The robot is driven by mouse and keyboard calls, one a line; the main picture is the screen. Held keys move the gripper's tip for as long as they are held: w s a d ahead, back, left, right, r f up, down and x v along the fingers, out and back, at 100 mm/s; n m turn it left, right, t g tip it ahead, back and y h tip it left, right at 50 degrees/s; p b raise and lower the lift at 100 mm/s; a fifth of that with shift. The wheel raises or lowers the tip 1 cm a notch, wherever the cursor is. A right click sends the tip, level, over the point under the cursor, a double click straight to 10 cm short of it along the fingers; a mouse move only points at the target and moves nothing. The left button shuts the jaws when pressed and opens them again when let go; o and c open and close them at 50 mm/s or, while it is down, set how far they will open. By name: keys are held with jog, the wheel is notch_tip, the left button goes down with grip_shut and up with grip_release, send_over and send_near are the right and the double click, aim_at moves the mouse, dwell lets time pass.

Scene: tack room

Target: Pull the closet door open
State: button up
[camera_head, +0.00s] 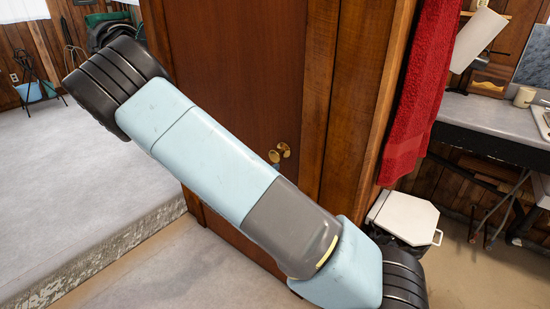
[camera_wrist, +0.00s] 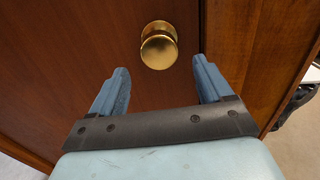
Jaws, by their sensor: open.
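The closet door (camera_head: 225,55) is a dark reddish-brown wooden panel behind my arm in the head view. It looks shut against its wooden frame (camera_head: 320,90). A round brass knob (camera_head: 284,150) is on its right side, just above my arm. In the wrist view the knob (camera_wrist: 159,46) stands out from the door (camera_wrist: 70,50), ahead of my gripper (camera_wrist: 160,80). My gripper is open and empty. Its two blue fingers point at the door, one to each side of the knob's line. The knob appears beyond the fingertips, and I see no contact.
A red towel (camera_head: 420,90) hangs right of the door frame. A white-lidded bin (camera_head: 403,216) stands below it, and a grey counter (camera_head: 490,122) is farther right. A raised carpeted floor (camera_head: 80,190) with a step edge lies at left.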

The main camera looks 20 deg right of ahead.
aim_at(274, 158)
jog(key=x, duration=0.7)
jog(key=shift+c, duration=0.4)
